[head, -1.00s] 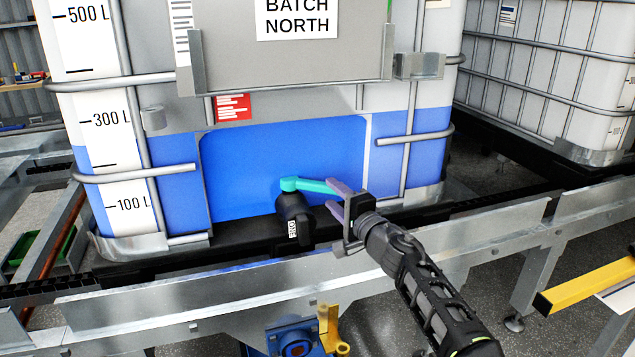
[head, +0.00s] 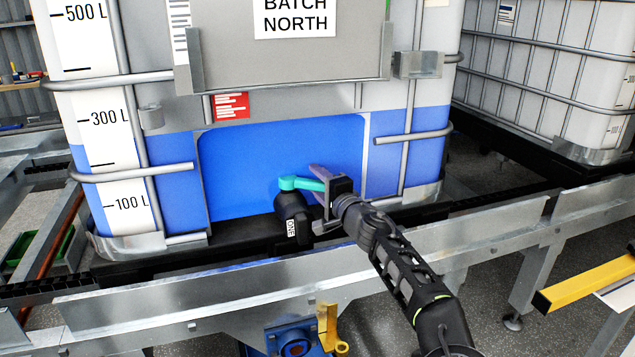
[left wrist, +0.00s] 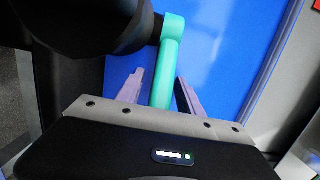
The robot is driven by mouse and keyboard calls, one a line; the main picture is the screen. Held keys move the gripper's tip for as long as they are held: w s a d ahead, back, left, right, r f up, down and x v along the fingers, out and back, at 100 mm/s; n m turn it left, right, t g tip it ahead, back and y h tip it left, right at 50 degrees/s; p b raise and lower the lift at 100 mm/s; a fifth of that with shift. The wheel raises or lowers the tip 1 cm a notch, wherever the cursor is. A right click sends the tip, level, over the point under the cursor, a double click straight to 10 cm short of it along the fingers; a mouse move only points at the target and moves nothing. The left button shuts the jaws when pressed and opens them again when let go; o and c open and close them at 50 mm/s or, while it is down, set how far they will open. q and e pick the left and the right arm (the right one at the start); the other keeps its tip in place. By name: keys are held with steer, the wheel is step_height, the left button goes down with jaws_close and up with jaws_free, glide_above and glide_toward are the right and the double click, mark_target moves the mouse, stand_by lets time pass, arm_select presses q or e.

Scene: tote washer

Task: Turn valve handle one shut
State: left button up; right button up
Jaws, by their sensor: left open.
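Valve handle one is a teal lever (head: 302,184) on top of a black valve body (head: 288,211) labelled ONE, low on the front of the blue-filled tank (head: 250,160). The lever points right, across the tank front. My left gripper (head: 318,188) is at the lever's free end, its fingers reaching along it. In the left wrist view the lever (left wrist: 166,70) runs between the two open fingers (left wrist: 159,80), with a gap visible on each side near the tips. The lever's far end is hidden by the gripper body. My right gripper is not in view.
A metal conveyor rail (head: 240,275) runs in front of the tank, below the valve. A blue fitting with a yellow handle (head: 327,325) sits under the rail. A yellow bar (head: 585,285) is at lower right. Another caged tank (head: 555,70) stands at the right.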

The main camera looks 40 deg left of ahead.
arm_select(q)
steer(key=shift+c, duration=0.3)
jaws_close()
stand_by(1.0)
